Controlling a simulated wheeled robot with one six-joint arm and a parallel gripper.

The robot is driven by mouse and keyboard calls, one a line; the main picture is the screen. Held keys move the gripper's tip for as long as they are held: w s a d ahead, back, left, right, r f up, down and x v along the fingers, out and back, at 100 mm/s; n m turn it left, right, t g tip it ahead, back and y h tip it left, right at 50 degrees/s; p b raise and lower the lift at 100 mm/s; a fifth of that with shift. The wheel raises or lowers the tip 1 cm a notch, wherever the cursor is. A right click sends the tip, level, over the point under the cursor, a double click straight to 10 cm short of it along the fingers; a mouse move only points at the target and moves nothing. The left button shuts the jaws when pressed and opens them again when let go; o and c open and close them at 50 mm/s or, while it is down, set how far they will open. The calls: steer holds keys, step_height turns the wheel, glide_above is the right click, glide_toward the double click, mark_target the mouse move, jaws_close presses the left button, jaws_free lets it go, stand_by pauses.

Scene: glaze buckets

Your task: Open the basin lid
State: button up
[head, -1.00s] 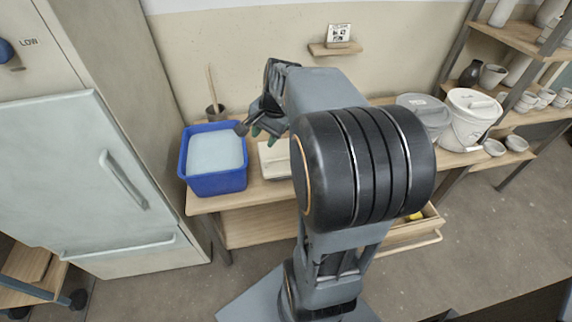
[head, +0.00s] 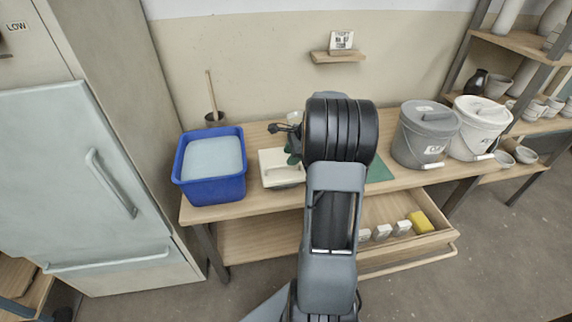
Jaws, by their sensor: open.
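The blue basin (head: 212,190) stands at the left end of the wooden table. A pale blue flat surface (head: 213,158) fills its top inside the rim; I cannot tell whether this is a lid or the contents. A low cream rectangular piece (head: 282,170) lies on the table to the right of the basin. My gripper (head: 293,152) is mostly hidden behind my arm. Dark and green parts of it show above the right end of the cream piece. It is open, apart from the basin, and I see nothing held in it.
A dark pot with a stick (head: 215,118) stands behind the basin. A grey lidded bucket (head: 423,140) and a white lidded bucket (head: 478,130) stand at the table's right. A green mat (head: 379,170) lies between. The drawer (head: 410,240) below is open, with a yellow block (head: 421,223) inside.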

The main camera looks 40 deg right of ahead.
steer(key=shift+x, duration=2.05)
steer(key=shift+c, duration=0.2)
jaws_close()
